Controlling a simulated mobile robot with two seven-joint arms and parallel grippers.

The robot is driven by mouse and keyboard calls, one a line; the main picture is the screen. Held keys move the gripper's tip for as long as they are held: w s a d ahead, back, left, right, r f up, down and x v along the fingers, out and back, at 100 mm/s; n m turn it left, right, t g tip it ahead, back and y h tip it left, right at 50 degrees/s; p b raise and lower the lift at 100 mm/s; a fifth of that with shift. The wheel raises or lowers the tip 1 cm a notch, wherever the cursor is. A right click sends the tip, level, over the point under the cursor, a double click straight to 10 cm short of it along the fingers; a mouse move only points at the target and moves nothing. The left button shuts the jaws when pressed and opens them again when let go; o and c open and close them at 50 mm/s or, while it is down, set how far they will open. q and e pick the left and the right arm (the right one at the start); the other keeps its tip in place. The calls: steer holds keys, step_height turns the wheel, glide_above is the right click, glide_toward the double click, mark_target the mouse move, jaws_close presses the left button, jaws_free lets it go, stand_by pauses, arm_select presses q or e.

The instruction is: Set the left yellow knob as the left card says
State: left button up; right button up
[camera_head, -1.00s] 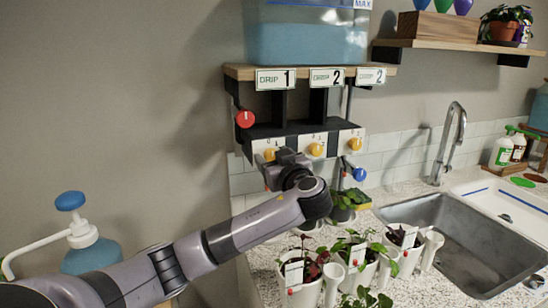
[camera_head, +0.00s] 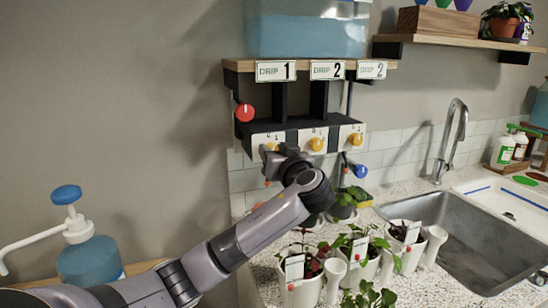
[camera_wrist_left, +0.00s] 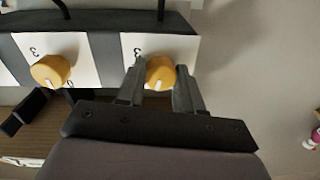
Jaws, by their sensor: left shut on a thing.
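The left yellow knob (camera_head: 272,146) sits on a white plate on the black panel. My left gripper (camera_head: 270,165) is at this knob, partly covering its plate in the head view. In the left wrist view, which is turned over, the two fingers (camera_wrist_left: 160,90) are shut on the knob (camera_wrist_left: 160,72). Its white mark points to the lower edge there; a "3" shows beside it. The left card (camera_head: 276,71) reads DRIP 1. My right gripper is out of view.
The middle yellow knob (camera_head: 317,144) and right yellow knob (camera_head: 356,140) are close by. A red knob (camera_head: 245,113) is at upper left, a blue one (camera_head: 360,171) at lower right. Potted plants (camera_head: 302,280) stand below, beside the sink (camera_head: 470,240).

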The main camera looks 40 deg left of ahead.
arm_select(q)
steer(key=shift+m+p, duration=0.65)
steer(key=shift+m, duration=1.65)
steer(key=shift+f, duration=0.1)
steer(key=o, duration=1)
steer(key=shift+o, duration=0.2)
steer(key=shift+d, duration=0.1)
steer(key=b+v, duration=0.1)
steer(key=v, duration=0.6)
steer(key=shift+b, duration=0.35)
